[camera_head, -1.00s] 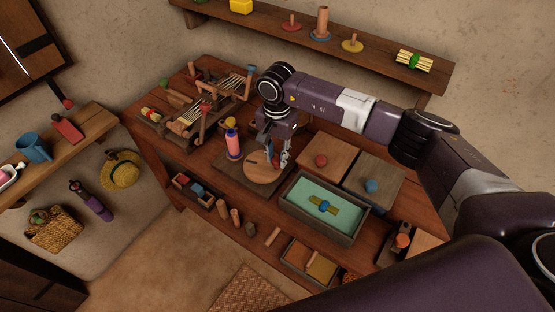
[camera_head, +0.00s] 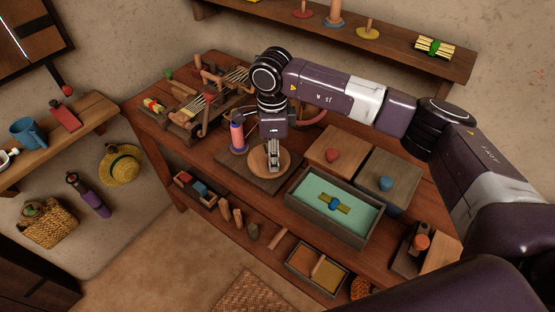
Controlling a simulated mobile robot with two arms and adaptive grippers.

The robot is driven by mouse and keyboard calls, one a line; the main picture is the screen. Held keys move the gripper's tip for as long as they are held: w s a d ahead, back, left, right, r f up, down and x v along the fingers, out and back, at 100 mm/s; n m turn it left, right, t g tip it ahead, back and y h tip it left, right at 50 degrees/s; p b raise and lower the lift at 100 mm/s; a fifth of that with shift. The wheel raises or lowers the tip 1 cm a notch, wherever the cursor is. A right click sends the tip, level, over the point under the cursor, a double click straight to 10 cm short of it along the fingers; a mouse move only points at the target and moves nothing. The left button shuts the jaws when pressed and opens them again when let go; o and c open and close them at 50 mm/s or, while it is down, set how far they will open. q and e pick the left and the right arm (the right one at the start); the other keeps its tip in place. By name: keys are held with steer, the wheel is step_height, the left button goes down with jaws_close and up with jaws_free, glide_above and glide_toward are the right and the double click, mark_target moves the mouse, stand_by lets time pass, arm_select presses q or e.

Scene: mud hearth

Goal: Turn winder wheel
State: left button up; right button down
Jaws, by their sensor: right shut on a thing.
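The winder wheel is a round, light wooden disc (camera_head: 285,168) lying flat on a dark square base board (camera_head: 240,172) on the workbench. A spool with purple and orange bands (camera_head: 238,136) stands upright at the board's back left. My right gripper (camera_head: 273,168) points down over the disc and hides part of it. Its fingers are close together at the disc's top; the part they grip is hidden between them. My left gripper is not in view.
A small wooden loom (camera_head: 205,105) stands at the back left of the bench.

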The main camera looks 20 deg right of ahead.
mark_target(256, 165)
steer(key=m, duration=0.1)
steer(key=a+m+b, duration=0.1)
steer(key=m+b, duration=0.1)
steer(key=shift+w+a+f+m, duration=0.15)
steer(key=shift+a+m, duration=0.1)
steer(key=shift+m, duration=0.15)
steer(key=m+b, duration=0.1)
steer(key=a+m+b, duration=0.1)
steer(key=m, duration=0.1)
steer(key=shift+w+a+m, duration=0.15)
steer(key=shift+w+m, duration=0.15)
steer(key=shift+w, duration=0.05)
steer(key=m, duration=0.1)
steer(key=w+a+m+b, duration=0.1)
steer(key=m, duration=0.1)
steer(key=shift+m+b, duration=0.3)
steer(key=shift+w+a+r+m+b, duration=0.15)
steer(key=shift+w+m+b, duration=0.15)
steer(key=shift+m, duration=0.65)
steer(key=shift+w+a+r+m+b, duration=0.15)
steer(key=shift+w+m+b, duration=0.15)
steer(key=shift+m, duration=0.65)
steer(key=c, duration=1.7)
jaws_free()
steer(key=shift+o, duration=0.2)
steer(key=shift+f, duration=0.1)
step_height(256, 165, up, 12)
